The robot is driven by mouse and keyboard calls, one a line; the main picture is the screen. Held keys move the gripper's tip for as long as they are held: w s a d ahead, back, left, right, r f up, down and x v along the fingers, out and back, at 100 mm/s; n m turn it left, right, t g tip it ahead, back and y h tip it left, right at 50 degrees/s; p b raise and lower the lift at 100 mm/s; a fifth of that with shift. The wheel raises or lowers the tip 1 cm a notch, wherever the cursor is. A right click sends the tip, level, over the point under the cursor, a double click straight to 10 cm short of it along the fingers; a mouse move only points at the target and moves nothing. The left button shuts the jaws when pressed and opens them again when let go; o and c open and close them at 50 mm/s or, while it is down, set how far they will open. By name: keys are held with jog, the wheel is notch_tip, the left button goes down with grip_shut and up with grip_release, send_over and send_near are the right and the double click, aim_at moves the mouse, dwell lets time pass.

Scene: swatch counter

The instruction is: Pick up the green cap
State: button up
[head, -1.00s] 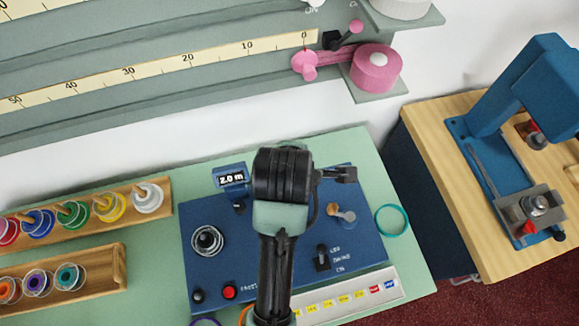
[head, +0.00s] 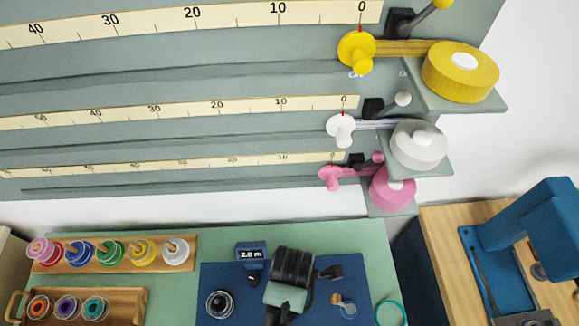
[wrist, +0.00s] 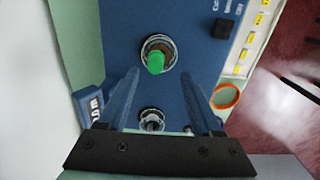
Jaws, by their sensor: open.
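The green cap (wrist: 156,63) shows in the wrist view, set in a round, ringed socket on the blue panel (wrist: 185,22). My gripper (wrist: 158,78) is open, with one finger on each side below the cap in the picture. The cap lies ahead between the lines of the fingers, and nothing is held. In the head view my arm stands over the blue panel (head: 225,278) and hides the cap and the fingertips.
A ringed knob (wrist: 150,119) lies between the fingers in the wrist view, and an orange ring (wrist: 226,97) lies to the right. In the head view a small display (head: 250,254) stands beside my arm. Spool racks (head: 75,266) are at left, a blue press (head: 550,225) at right.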

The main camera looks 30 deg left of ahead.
jog(key=shift+w+a+f+p, duration=0.1)
jog(key=shift+a+f+p, duration=0.15)
jog(key=shift+f, duration=1.2)
jog(key=shift+a+f+p, duration=0.15)
jog(key=shift+f+p, duration=0.1)
jog(key=shift+f, duration=1.2)
grip_shut()
